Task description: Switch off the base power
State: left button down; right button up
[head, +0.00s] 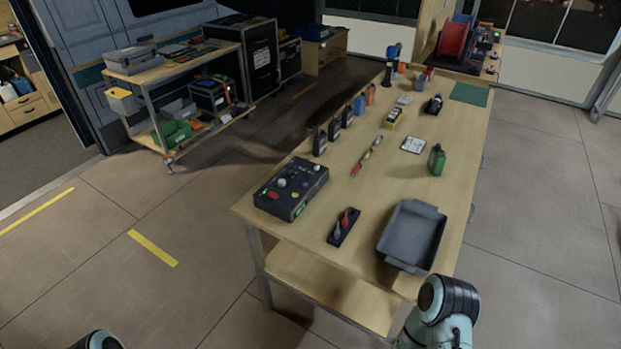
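A black control box (291,188) lies on the near left corner of the wooden workbench (385,187). Its top has pale round knobs, a red part, a yellow part and a green part on the near right edge. A small dark block with a red lever and a grey lever (345,226) lies to its right. No readable label shows which control is the base power, and switch positions are too small to tell. Parts of my arms show at the bottom left and bottom right. Neither gripper is in view.
A grey tray (437,220) sits at the bench's near right. A green bottle (437,160), black handheld devices (320,142) and a red-and-yellow tool (367,156) lie farther back. A loaded cart (151,97) stands at the left. The floor left of the bench is clear.

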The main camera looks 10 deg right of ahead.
aim_at(274, 197)
jog(key=i+j+z, duration=0.2)
jog(key=z, duration=0.15)
jog(key=i+j+z, duration=0.2)
jog(key=z, duration=0.2)
jog(key=i+j+z, duration=0.1)
jog(key=j+z, duration=0.25)
